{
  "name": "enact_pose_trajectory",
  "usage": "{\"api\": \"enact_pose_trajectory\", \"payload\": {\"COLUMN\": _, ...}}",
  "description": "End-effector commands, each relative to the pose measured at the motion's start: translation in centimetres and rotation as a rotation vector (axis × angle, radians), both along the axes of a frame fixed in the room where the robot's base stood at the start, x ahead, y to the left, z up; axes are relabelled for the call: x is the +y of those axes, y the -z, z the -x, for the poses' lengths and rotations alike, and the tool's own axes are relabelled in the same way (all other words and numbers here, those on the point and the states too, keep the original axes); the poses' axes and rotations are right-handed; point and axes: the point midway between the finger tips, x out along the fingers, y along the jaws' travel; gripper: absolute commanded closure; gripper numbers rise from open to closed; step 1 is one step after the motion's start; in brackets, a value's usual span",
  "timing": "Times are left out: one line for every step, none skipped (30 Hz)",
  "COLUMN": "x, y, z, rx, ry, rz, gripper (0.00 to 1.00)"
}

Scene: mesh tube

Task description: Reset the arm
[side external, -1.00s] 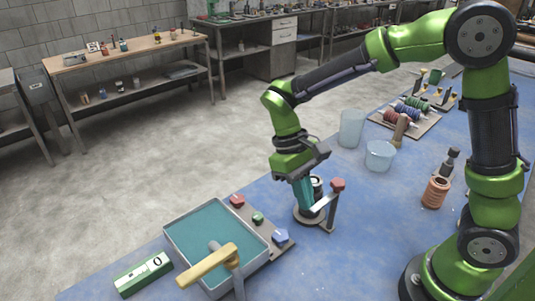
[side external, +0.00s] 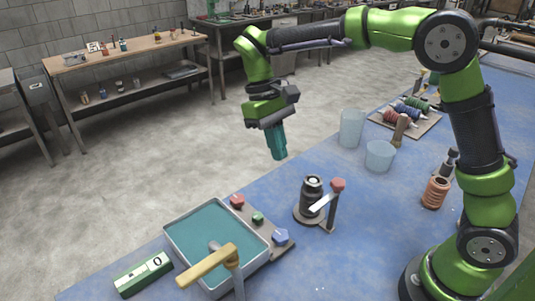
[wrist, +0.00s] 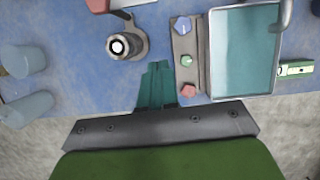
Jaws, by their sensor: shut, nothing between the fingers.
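My gripper (side external: 279,155) has teal fingers that are shut with nothing between them. It hangs in the air above and behind the black cylinder fixture (side external: 311,190), clear of the blue table (side external: 350,230). In the wrist view the shut fingers (wrist: 158,72) point at the table between the black cylinder (wrist: 122,45) and the strip with coloured knobs (wrist: 184,60). The fixture has a small post with a red cap (side external: 338,184) at its right. Nothing is held.
A teal-bottomed tray (side external: 168,236) with a yellow-handled tap (side external: 207,265) stands at the front left, with a green box (side external: 143,274) beside it. Two clear cups (side external: 351,128) (side external: 380,156) and a spool rack (side external: 412,112) stand behind right. Air around my gripper is free.

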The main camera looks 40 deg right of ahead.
Motion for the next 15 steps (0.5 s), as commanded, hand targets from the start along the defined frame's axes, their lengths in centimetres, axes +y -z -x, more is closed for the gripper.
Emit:
{"api": "enact_pose_trajectory", "payload": {"x": -0.2, "y": 0.4, "z": 0.4, "rx": -0.021, "ry": 0.001, "rz": -0.001, "gripper": 1.0}}
{"api": "enact_pose_trajectory", "payload": {"x": -0.4, "y": 0.6, "z": 0.7, "rx": -0.043, "ry": 0.003, "rz": -0.006, "gripper": 1.0}}
{"api": "enact_pose_trajectory", "payload": {"x": -0.7, "y": 0.6, "z": 1.1, "rx": -0.078, "ry": 0.011, "rz": -0.013, "gripper": 1.0}}
{"api": "enact_pose_trajectory", "payload": {"x": -0.9, "y": 0.5, "z": 1.6, "rx": -0.108, "ry": 0.02, "rz": -0.021, "gripper": 1.0}}
{"api": "enact_pose_trajectory", "payload": {"x": -1.2, "y": 0.3, "z": 2.0, "rx": -0.14, "ry": 0.03, "rz": -0.029, "gripper": 1.0}}
{"api": "enact_pose_trajectory", "payload": {"x": -1.5, "y": 0.1, "z": 2.6, "rx": -0.181, "ry": 0.045, "rz": -0.04, "gripper": 1.0}}
{"api": "enact_pose_trajectory", "payload": {"x": -1.8, "y": -0.1, "z": 3.0, "rx": -0.212, "ry": 0.057, "rz": -0.05, "gripper": 1.0}}
{"api": "enact_pose_trajectory", "payload": {"x": -2.1, "y": -0.3, "z": 3.5, "rx": -0.244, "ry": 0.072, "rz": -0.058, "gripper": 1.0}}
{"api": "enact_pose_trajectory", "payload": {"x": -2.4, "y": -0.6, "z": 4.2, "rx": -0.29, "ry": 0.092, "rz": -0.072, "gripper": 1.0}}
{"api": "enact_pose_trajectory", "payload": {"x": -2.7, "y": -0.8, "z": 4.7, "rx": -0.324, "ry": 0.108, "rz": -0.084, "gripper": 1.0}}
{"api": "enact_pose_trajectory", "payload": {"x": -2.9, "y": -1.0, "z": 5.3, "rx": -0.362, "ry": 0.127, "rz": -0.095, "gripper": 1.0}}
{"api": "enact_pose_trajectory", "payload": {"x": -3.3, "y": -1.3, "z": 6.1, "rx": -0.412, "ry": 0.154, "rz": -0.11, "gripper": 1.0}}
{"api": "enact_pose_trajectory", "payload": {"x": -3.6, "y": -1.5, "z": 6.8, "rx": -0.449, "ry": 0.174, "rz": -0.123, "gripper": 1.0}}
{"api": "enact_pose_trajectory", "payload": {"x": -3.8, "y": -1.7, "z": 7.4, "rx": -0.489, "ry": 0.195, "rz": -0.136, "gripper": 1.0}}
{"api": "enact_pose_trajectory", "payload": {"x": -4.2, "y": -1.9, "z": 8.3, "rx": -0.54, "ry": 0.225, "rz": -0.151, "gripper": 1.0}}
